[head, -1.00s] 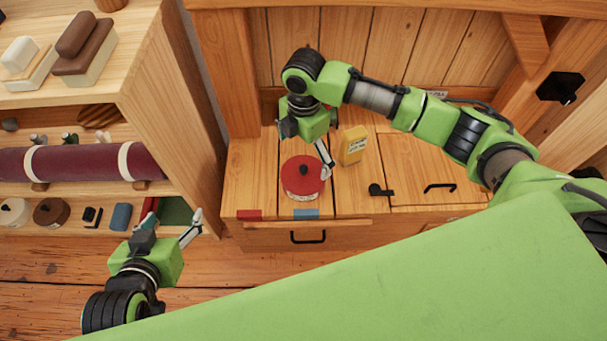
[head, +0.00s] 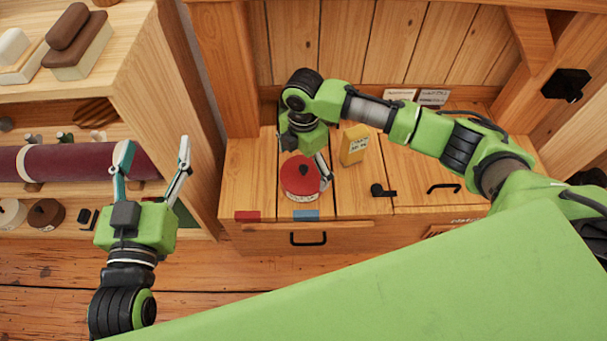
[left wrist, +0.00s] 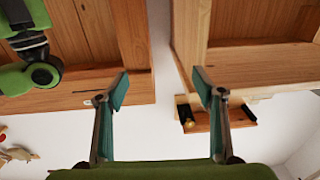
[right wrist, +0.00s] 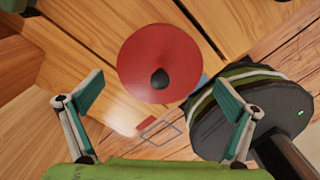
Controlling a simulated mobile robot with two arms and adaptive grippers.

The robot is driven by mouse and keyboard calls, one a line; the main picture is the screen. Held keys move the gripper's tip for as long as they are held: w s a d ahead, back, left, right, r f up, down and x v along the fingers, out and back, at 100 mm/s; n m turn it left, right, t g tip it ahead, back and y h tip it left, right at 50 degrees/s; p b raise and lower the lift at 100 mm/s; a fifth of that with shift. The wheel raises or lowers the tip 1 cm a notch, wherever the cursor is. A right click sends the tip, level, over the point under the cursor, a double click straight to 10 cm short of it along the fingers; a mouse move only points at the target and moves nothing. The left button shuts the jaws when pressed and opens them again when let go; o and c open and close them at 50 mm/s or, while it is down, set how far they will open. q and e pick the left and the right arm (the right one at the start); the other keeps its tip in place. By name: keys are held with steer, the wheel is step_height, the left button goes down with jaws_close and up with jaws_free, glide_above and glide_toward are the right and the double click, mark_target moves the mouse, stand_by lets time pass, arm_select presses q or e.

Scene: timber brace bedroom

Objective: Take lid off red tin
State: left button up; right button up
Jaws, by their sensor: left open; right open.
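The red tin (head: 301,192) stands on the wooden bench top, and its round red lid (head: 297,172) is on it. In the right wrist view the lid (right wrist: 140,55) faces me, with a dark round knob (right wrist: 160,78) in its middle. My right gripper (right wrist: 162,92) is open and empty, its fingers spread either side of the knob's line. In the head view it hangs over the tin, with one finger at the lid's right side and the other hidden. My left gripper (head: 156,148) is open and empty, away from the tin, in front of the left shelf.
A yellow box (head: 354,145) stands just right of the tin. A black latch (head: 380,190) and black handle (head: 443,187) lie further right. A red tile (head: 247,215) and a blue tile (head: 306,214) are at the bench's front edge. The shelf unit (head: 180,110) stands at left.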

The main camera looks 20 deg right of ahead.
steer(key=shift+f, duration=0.45)
arm_select(q)
step_height(320, 180, up, 2)
steer(key=shift+d+t+h, duration=0.1)
steer(key=shift+t+h, duration=0.2)
steer(key=shift+t, duration=0.2)
arm_select(e)
jaws_close()
